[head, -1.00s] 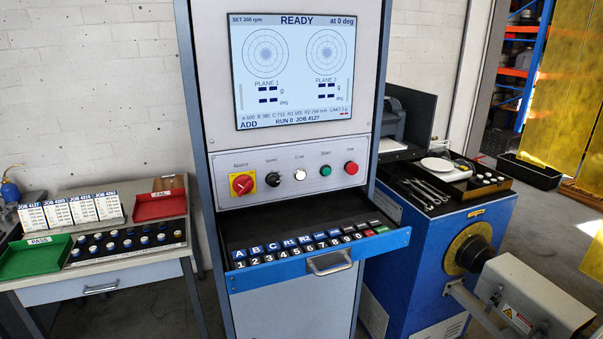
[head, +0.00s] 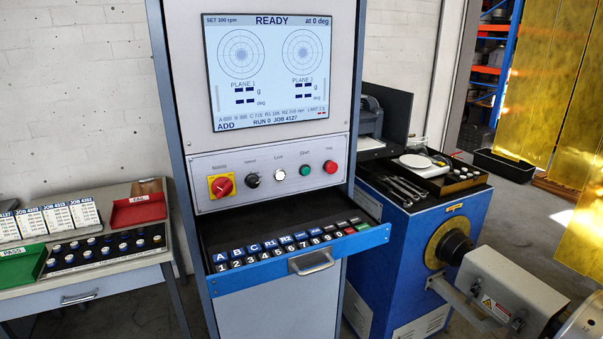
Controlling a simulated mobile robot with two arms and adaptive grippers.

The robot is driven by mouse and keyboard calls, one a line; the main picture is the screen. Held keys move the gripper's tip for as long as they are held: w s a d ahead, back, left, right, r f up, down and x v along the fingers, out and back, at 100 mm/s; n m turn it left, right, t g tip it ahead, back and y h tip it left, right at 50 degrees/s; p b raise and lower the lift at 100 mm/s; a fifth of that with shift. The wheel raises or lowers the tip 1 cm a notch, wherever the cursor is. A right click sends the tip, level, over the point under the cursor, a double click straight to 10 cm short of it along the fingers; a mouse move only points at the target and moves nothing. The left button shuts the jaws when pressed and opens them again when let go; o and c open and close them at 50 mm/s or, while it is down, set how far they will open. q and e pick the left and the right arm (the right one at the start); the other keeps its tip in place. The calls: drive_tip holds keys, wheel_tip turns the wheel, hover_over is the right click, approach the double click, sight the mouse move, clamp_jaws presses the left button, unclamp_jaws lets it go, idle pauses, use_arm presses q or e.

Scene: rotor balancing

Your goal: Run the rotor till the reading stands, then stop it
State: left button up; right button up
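The screen (head: 267,65) on the control cabinet reads READY, at 0 deg, SET 300 rpm, RUN 0, JOB 4127. The PLANE 1 and PLANE 2 value fields show only dashes. Below it on the panel are a red rotary switch (head: 222,186) on a yellow plate, a black knob (head: 253,180), a white button (head: 279,174), a green button (head: 305,170) and a red button (head: 331,167). The blue balancing machine (head: 415,245) stands at the right, with a dark spindle (head: 456,249) on its face. Most of the rotor side is outside the picture. Neither gripper is in view.
An open keypad drawer (head: 300,261) juts out below the panel. The left bench holds job cards (head: 50,217), a green tray (head: 22,264), a red tray (head: 139,211) and rows of small weights (head: 105,245). Wrenches (head: 402,188) and a scale (head: 416,161) lie on the machine top.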

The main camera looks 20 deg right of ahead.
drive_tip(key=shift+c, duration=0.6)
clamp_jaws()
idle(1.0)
